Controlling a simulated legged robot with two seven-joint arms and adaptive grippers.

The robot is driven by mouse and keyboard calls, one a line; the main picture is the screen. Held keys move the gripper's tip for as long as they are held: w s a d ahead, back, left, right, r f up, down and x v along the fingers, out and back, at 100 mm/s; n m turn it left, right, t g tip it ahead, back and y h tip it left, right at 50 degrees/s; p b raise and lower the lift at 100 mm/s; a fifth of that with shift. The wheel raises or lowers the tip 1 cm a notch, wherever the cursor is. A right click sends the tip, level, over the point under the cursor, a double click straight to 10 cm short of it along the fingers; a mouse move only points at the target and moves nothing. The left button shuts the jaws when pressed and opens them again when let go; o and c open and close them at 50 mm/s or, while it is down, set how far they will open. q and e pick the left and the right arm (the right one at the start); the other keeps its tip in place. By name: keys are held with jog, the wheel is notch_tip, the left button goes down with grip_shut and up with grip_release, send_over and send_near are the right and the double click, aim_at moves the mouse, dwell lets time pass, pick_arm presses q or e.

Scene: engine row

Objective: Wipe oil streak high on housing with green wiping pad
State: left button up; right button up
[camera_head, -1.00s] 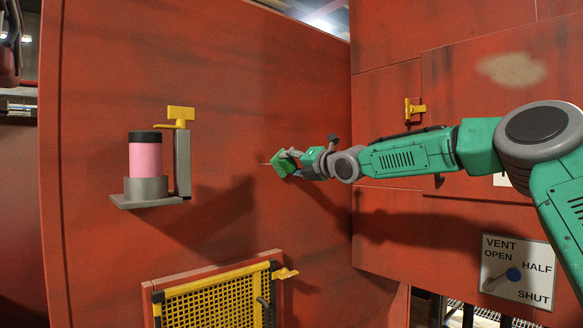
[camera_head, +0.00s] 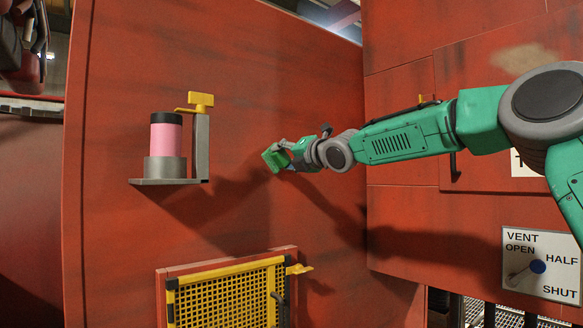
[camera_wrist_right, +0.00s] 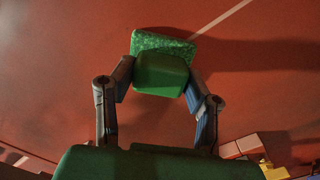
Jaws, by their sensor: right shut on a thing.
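My right gripper (camera_head: 281,154) is shut on the green wiping pad (camera_head: 273,159), held out in front of the red housing wall (camera_head: 250,100). In the right wrist view the pad (camera_wrist_right: 164,42) sits between the two fingers, its speckled face outward, near the red surface. I cannot tell whether it touches the wall. A thin pale line (camera_wrist_right: 220,18) runs on the wall beyond the pad. The wall has faint dark smudges, and I cannot pick out which one is the oil streak. My left gripper is not in view.
A grey bracket (camera_head: 158,182) with a pink, black-capped canister (camera_head: 165,135) and yellow latch (camera_head: 200,100) juts out left of the pad. A yellow mesh guard (camera_head: 225,300) is below. A vent dial plate (camera_head: 541,262) and a tan patch (camera_head: 527,59) are at right.

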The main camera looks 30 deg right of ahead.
aim_at(265, 153)
jog(key=a, duration=0.3)
jog(key=shift+s+a+r, duration=0.1)
jog(key=shift+a+r, duration=0.1)
jog(key=shift+r, duration=0.2)
jog(key=shift+a+r, duration=0.1)
jog(key=shift+a, duration=0.2)
jog(key=s+d+b, duration=0.2)
jog(key=s+d, duration=0.1)
jog(key=shift+s+f, duration=0.25)
jog(key=shift+f, duration=0.15)
jog(key=shift+s+a+r+b, duration=0.1)
jog(key=shift+s+a+b, duration=0.15)
jog(key=shift+s, duration=0.3)
jog(key=shift+s+a+r+b, duration=0.1)
jog(key=shift+s+a, duration=0.25)
jog(key=shift+s, duration=0.2)
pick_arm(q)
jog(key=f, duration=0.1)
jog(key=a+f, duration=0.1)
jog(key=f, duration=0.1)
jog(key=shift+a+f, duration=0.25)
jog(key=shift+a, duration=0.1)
pick_arm(e)
jog(key=shift+s+a+r, duration=0.1)
jog(key=shift+s+a, duration=0.05)
jog(key=shift+a, duration=0.25)
